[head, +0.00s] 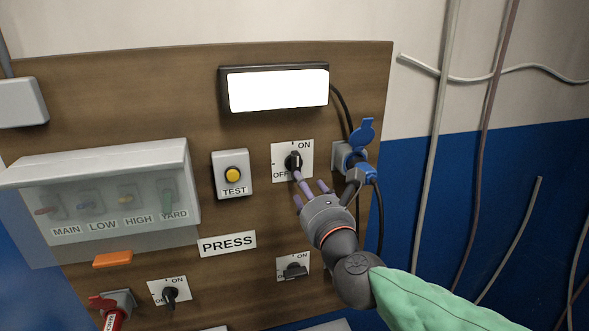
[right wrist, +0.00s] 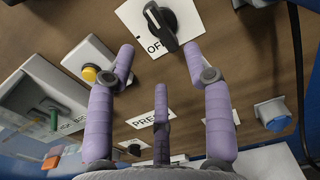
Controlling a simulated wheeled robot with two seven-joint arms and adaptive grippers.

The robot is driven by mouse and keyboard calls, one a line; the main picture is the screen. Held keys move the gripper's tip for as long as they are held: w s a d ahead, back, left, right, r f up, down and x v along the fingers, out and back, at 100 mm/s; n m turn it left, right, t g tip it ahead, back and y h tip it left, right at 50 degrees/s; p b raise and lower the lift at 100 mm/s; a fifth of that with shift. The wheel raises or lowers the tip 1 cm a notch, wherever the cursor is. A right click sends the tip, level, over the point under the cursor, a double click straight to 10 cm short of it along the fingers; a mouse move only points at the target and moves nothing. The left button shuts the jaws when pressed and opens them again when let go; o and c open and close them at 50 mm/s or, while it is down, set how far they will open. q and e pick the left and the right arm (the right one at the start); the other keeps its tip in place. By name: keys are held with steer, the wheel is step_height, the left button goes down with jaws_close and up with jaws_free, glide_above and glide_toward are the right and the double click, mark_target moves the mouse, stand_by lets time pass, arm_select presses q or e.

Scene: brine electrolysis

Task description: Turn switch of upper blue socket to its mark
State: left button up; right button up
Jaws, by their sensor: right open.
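The black rotary switch (head: 293,161) sits on a white plate marked ON and OFF, left of the upper blue socket (head: 341,152). The socket's blue lid is raised and a blue plug with a cable is at it. In the right wrist view the switch knob (right wrist: 160,27) is just beyond the fingertips. My right gripper (head: 318,187) is open, its purple fingers spread below and right of the knob in the head view. No grip on the knob shows. The exact mark is too small to tell. My left gripper is not in view.
A yellow TEST button (head: 233,174) is left of the switch. A bright display (head: 277,89) is above. Another ON/OFF switch (head: 295,269) is below, near my right arm. A clear cover (head: 105,185) shields several small switches. Cables hang at the right.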

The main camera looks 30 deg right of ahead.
mark_target(294, 181)
steer(key=x, duration=1)
steer(key=shift+a+f, duration=0.1)
jaws_close()
